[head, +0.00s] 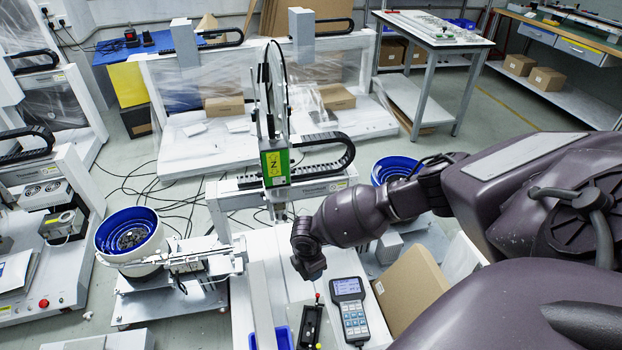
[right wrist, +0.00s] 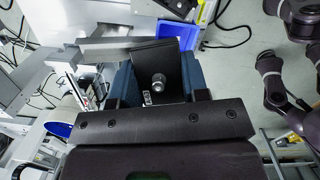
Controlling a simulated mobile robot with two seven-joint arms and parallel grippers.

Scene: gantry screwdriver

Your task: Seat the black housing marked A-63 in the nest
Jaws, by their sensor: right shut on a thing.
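My right gripper (head: 312,268) hangs above the white machine bed in the head view. In the right wrist view its blue fingers (right wrist: 158,84) are shut on the black housing (right wrist: 172,56), a dark flat-sided block with a round metal fitting. I cannot pick out the housing in the head view. A narrow black fixture (head: 311,326), which looks like the nest, lies on the bed below the gripper, apart from it. A red knob stands at its far end. My left gripper is not recognisable in either view.
A handheld controller (head: 350,308) lies right of the fixture, and a blue bin (head: 279,338) is left of it. The screwdriver gantry (head: 274,160) stands behind. A cardboard box (head: 411,287) is at the right. A blue bowl feeder (head: 128,232) stands at the left.

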